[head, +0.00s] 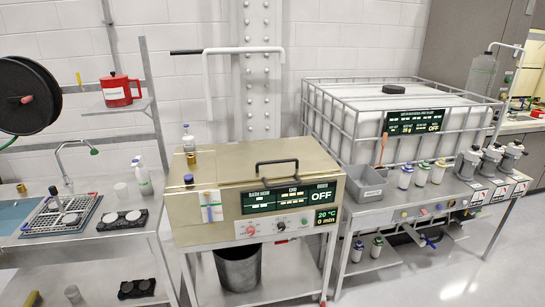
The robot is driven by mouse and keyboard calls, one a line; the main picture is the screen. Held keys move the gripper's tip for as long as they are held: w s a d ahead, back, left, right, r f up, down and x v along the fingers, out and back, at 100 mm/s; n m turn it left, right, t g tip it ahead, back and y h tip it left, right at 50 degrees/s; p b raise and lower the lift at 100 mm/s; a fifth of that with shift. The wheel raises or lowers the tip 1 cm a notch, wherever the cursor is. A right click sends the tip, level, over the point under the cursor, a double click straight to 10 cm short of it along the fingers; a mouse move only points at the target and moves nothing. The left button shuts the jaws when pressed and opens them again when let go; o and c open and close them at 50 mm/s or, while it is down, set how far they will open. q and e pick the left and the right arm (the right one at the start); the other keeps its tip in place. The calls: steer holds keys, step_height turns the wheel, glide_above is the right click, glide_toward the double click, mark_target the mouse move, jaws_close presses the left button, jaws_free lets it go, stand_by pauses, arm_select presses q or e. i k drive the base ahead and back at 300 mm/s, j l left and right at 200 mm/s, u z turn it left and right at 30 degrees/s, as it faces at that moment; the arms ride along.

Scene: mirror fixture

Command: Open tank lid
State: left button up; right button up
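A beige box-shaped unit (200,227) stands in the middle of the view, with a display reading OFF and 20 °C on its front. Its flat top looks closed, and a black bar handle (277,165) stands on it. Behind and to the right is a white tank (355,100) in a grey metal cage. A round black cap (393,89) sits on top of this tank, and its panel also reads OFF. I cannot tell which of the two the task calls the tank. Neither of my grippers is in the head view.
Small bottles stand on the beige unit's left end. A grey bin (366,183), capped bottles and grinder-like devices (492,160) line the right bench. A white pipe (243,51) runs along the wall above the unit. Floor (470,265) is clear at front right.

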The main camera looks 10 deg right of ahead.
mark_target(244, 162)
steer(key=i+l, duration=1.2)
steer(key=l, duration=0.2)
